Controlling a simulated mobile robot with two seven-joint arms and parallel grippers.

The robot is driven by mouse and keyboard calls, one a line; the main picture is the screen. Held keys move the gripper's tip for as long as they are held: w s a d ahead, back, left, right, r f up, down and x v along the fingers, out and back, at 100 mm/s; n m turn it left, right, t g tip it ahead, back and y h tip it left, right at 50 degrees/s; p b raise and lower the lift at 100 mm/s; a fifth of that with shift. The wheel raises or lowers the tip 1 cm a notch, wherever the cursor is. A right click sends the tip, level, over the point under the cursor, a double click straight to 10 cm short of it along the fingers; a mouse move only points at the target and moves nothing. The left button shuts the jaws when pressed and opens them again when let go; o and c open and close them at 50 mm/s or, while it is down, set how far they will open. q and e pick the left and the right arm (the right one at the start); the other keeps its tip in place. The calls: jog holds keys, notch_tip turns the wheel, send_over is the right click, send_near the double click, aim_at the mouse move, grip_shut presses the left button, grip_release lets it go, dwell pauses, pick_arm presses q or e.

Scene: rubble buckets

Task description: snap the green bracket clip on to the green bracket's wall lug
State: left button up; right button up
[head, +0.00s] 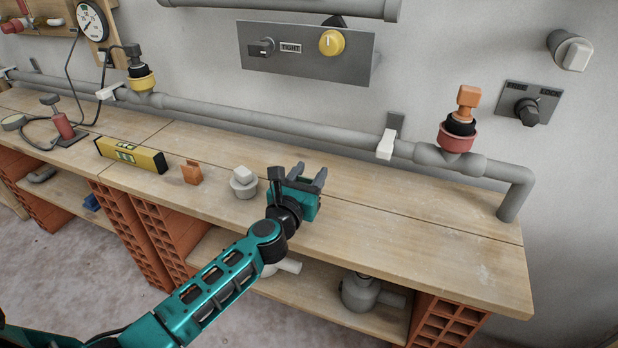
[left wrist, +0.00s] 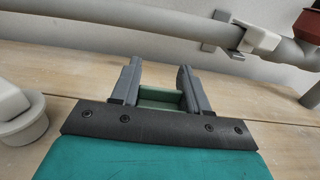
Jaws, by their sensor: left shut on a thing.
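My left gripper (head: 306,183) is over the bench top, right of the white-capped grey fitting. In the left wrist view its two grey fingers (left wrist: 155,85) are shut on a pale green piece (left wrist: 160,97), which looks like the green bracket clip. The fingers hide the piece's sides, and I cannot make it out in the head view. No green bracket or green lug shows on the wall. A grey wall bracket (head: 396,122) with a white clip (head: 386,144) holds the pipe; the white clip also shows in the left wrist view (left wrist: 260,40). My right gripper is not in view.
The grey pipe (head: 270,115) runs along the back of the bench (head: 420,225). The white-capped fitting (head: 243,183), an orange clip (head: 192,172) and a yellow level (head: 130,154) stand left of my gripper. A red-collared valve (head: 458,135) rises at right. The right bench top is clear.

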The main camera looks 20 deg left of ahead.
pick_arm(q)
notch_tip(320, 180, up, 16)
jog(key=p, duration=0.9)
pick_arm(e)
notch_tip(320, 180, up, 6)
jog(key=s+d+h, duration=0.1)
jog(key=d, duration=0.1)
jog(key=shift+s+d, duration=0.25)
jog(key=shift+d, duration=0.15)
pick_arm(q)
jog(key=shift+r, duration=0.1)
jog(key=o, duration=0.4)
jog(key=c, duration=0.5)
jog(key=shift+o, duration=0.2)
